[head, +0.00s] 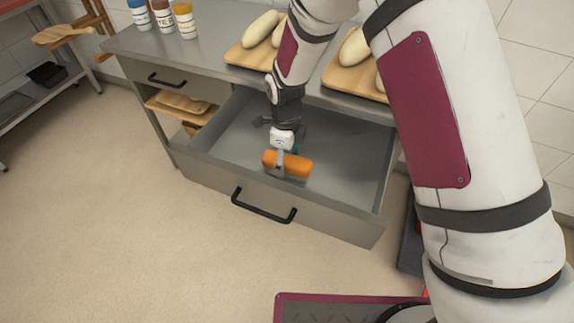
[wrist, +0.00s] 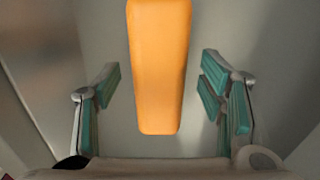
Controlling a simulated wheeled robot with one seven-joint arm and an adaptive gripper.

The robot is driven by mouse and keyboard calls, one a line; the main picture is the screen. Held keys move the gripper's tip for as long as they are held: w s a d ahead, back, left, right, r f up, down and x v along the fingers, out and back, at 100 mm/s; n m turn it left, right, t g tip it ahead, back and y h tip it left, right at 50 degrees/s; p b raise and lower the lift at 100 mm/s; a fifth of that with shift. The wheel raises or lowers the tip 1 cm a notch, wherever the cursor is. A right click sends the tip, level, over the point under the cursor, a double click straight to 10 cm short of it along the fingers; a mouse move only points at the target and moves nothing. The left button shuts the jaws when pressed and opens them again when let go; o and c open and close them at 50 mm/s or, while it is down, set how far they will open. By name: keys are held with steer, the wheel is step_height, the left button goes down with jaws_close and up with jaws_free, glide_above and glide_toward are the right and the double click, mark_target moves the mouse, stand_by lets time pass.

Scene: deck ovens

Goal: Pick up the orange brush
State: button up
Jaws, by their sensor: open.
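The orange brush (head: 296,166) lies inside the open drawer, towards its front. In the wrist view its orange block (wrist: 159,68) stands long-ways between the fingers, with a gap on both sides. My gripper (head: 281,150) reaches down into the drawer at the brush. In the wrist view my gripper (wrist: 160,92) is open, its teal-padded fingers on either side of the brush and not touching it. The brush's bristles are not visible. I cannot tell the exact height of the fingertips above the drawer floor.
The pulled-out drawer (head: 226,152) has walls close around my gripper and a black handle (head: 263,206) in front. Above it, the counter (head: 214,58) holds boards with pale dough loaves (head: 261,28) and several jars (head: 161,14). The floor (head: 130,230) at front left is clear.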

mark_target(286, 158)
steer(key=shift+f, duration=0.65)
steer(key=c, duration=1.3)
steer(key=shift+r, duration=0.15)
step_height(286, 158, up, 10)
steer(key=shift+f+p, duration=0.1)
steer(key=shift+p, duration=0.2)
